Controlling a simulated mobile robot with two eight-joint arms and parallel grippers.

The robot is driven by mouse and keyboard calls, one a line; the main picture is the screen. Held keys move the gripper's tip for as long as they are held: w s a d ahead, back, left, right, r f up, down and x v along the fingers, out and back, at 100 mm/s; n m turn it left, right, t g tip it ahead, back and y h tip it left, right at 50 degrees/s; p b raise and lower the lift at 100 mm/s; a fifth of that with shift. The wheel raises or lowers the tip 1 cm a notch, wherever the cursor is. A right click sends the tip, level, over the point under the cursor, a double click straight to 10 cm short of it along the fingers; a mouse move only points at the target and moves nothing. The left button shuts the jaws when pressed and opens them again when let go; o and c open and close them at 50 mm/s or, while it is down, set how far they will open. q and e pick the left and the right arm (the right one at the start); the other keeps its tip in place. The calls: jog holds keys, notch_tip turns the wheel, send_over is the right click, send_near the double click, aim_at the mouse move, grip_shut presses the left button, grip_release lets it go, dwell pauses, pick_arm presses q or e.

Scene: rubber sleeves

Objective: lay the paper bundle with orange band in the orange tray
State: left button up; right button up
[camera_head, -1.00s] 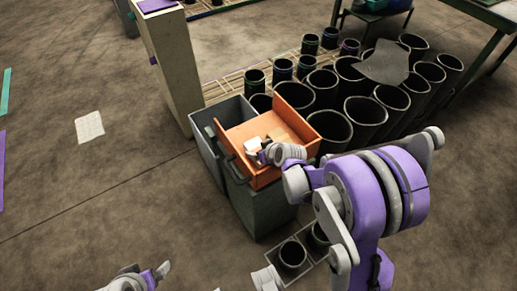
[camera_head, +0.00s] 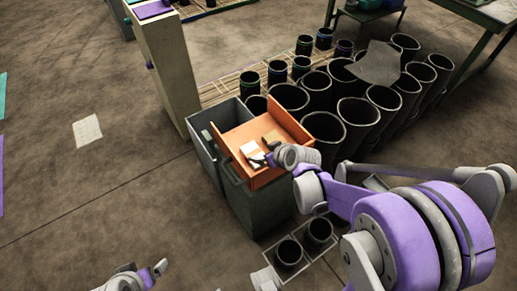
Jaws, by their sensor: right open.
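The orange tray (camera_head: 288,127) sits tilted on a dark grey bin. A small white bundle (camera_head: 250,147) lies inside it, probably the paper bundle; I cannot make out an orange band at this size. A brown piece (camera_head: 271,137) lies beside it in the tray. My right gripper (camera_head: 261,159) is open, low over the tray's near side, right by the white bundle. I cannot tell whether its fingers touch the bundle. My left gripper (camera_head: 160,267) is at the bottom left, far from the tray; its jaw opening is unclear.
The grey bin (camera_head: 258,207) stands under the tray. Several black rubber sleeves (camera_head: 357,115) crowd behind and to the right. A pale cabinet (camera_head: 168,75) stands behind left. Two black cups (camera_head: 289,252) sit in front. The floor at left is open, with a white sheet (camera_head: 87,129).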

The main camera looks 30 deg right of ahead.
jog(key=s+a+r+g, duration=0.2)
jog(key=s+a, duration=0.1)
jog(key=s, duration=0.7)
jog(key=s+a+r+m+g+h, duration=0.1)
jog(key=s+a, duration=0.3)
jog(key=s, duration=0.7)
jog(key=shift+r+m+g, duration=0.3)
jog(key=shift+r+g, duration=0.3)
jog(key=shift+r, duration=0.3)
